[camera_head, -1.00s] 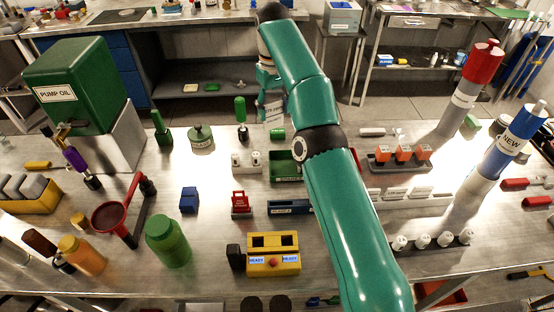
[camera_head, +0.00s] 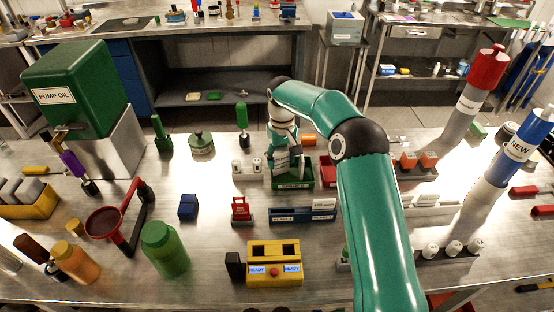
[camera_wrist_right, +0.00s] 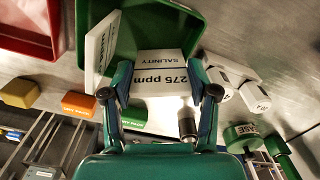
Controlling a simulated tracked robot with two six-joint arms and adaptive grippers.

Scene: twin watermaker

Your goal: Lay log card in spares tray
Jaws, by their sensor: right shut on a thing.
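My right gripper (camera_head: 283,148) points down over a small green tray (camera_head: 292,185) on the bench. It is shut on a white card (camera_wrist_right: 162,72) that reads "275 ppm SALINITY" in the right wrist view. The card lies between the two fingertips, at the near edge of the green tray (camera_wrist_right: 165,28) in that view. I cannot tell whether the held card touches the tray. The tray's label is too small to read. My left gripper is not in view.
A red tray (camera_head: 327,172) sits right beside the green one. A blue tray (camera_head: 290,215) and yellow box (camera_head: 274,264) lie nearer. A tall blue-and-white "NEW" cylinder (camera_head: 516,150) stands at right.

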